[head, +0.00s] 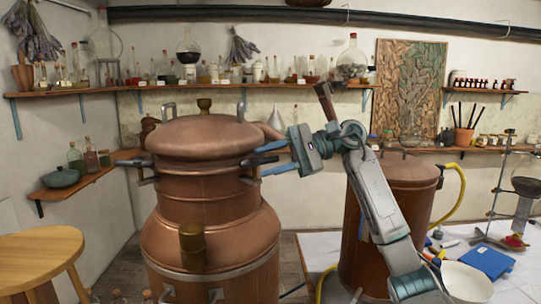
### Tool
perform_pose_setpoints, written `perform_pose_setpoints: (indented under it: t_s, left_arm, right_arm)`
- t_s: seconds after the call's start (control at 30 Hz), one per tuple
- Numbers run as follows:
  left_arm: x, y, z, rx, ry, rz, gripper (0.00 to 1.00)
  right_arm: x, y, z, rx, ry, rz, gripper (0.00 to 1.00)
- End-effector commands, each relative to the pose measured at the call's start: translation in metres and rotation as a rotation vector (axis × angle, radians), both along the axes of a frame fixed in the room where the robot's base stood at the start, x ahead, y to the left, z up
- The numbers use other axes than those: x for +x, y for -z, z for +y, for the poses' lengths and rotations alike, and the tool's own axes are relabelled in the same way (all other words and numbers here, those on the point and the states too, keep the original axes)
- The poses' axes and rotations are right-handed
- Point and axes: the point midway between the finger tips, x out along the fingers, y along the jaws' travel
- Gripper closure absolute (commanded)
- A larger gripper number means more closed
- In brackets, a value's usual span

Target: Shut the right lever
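A copper still (205,210) with a domed lid (202,136) stands left of centre. The right lever (263,160) has a dark handle that sticks out to the right from just under the lid. The left lever (130,162) sticks out to the left at about the same height. My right gripper (264,162) reaches in from the right with its fingers apart, one above and one below the right lever's handle. I cannot tell whether a finger touches it. My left gripper is not in view.
A second copper vessel (395,180) with a yellow hose (455,205) stands behind my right arm. A wooden stool (40,258) is at the lower left. A white table (325,248) holds a bowl (467,281) and a blue book (487,261). Shelves of bottles line the walls.

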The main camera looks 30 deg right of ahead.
Motion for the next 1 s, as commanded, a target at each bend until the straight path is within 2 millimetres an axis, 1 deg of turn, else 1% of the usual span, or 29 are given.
perform_pose_setpoints:
  t_s: [0.17, 0.23, 0.37, 0.67, 0.87, 1.0]
  left_arm:
    - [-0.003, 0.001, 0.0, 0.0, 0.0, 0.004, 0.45]
    - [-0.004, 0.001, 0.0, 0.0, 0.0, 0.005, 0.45]
    - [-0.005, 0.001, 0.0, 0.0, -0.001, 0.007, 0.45]
    - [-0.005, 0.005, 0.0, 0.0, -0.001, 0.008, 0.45]
    - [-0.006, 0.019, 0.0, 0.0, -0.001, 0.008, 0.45]
    - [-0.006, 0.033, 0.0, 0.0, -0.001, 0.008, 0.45]
  right_arm:
    - [0.0, 0.0, 0.0, 0.0, 0.0, 0.0, 0.64]
    - [0.0, 0.0, 0.0, 0.0, 0.0, 0.0, 0.74]
    - [0.0, 0.0, 0.0, 0.001, 0.001, 0.0, 0.99]
    - [-0.001, 0.002, 0.0, -0.001, 0.018, -0.002, 1.0]
    - [-0.004, 0.004, 0.0, -0.003, 0.097, -0.003, 1.0]
    - [-0.008, 0.005, 0.001, -0.004, 0.195, -0.005, 1.0]
